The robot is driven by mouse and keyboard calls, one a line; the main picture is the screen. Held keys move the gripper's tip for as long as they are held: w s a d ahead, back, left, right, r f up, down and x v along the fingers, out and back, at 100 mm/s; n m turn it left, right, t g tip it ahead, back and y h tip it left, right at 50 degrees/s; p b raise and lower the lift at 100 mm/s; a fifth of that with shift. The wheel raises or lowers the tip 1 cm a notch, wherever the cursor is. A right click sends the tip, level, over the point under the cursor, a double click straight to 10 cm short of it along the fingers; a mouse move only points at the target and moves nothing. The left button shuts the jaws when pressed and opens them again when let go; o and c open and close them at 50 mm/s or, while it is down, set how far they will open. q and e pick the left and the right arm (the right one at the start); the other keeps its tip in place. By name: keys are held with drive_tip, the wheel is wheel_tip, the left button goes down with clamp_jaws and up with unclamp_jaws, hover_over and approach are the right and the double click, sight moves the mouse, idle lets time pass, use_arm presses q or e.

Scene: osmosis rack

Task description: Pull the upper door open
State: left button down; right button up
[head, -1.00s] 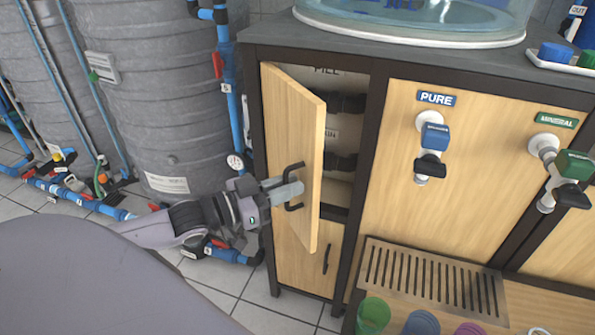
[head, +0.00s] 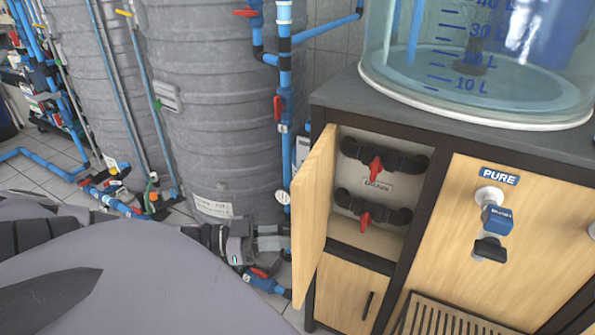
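The upper door (head: 314,205) is a light wood panel on the dark-framed cabinet. It stands wide open, swung out to the left, seen nearly edge-on. The compartment behind it is exposed, with two dark pipes bearing red valve handles (head: 375,168) and a small label between them. My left gripper (head: 283,243) is at the door's outer side, low and close to it. The door's handle is not visible from here, and I cannot tell whether the fingers are closed on it. My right gripper is not in view.
The lower door (head: 345,290) is closed below the open compartment. A PURE tap (head: 492,220) sticks out on the right panel. A clear tank (head: 475,70) stands on the cabinet top (head: 340,92). Grey ribbed tanks (head: 215,110) and blue pipes stand left of the door.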

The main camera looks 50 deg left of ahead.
use_arm(q)
drive_tip(key=shift+s+a+r+p, duration=0.15)
drive_tip(key=shift+a+p, duration=0.2)
drive_tip(key=shift+a, duration=1.3)
drive_tip(key=c, duration=1.4)
unclamp_jaws()
drive_tip(key=shift+o, duration=0.5)
drive_tip(key=shift+d, duration=0.1)
drive_tip(key=p+v, duration=0.1)
drive_tip(key=v, duration=0.6)
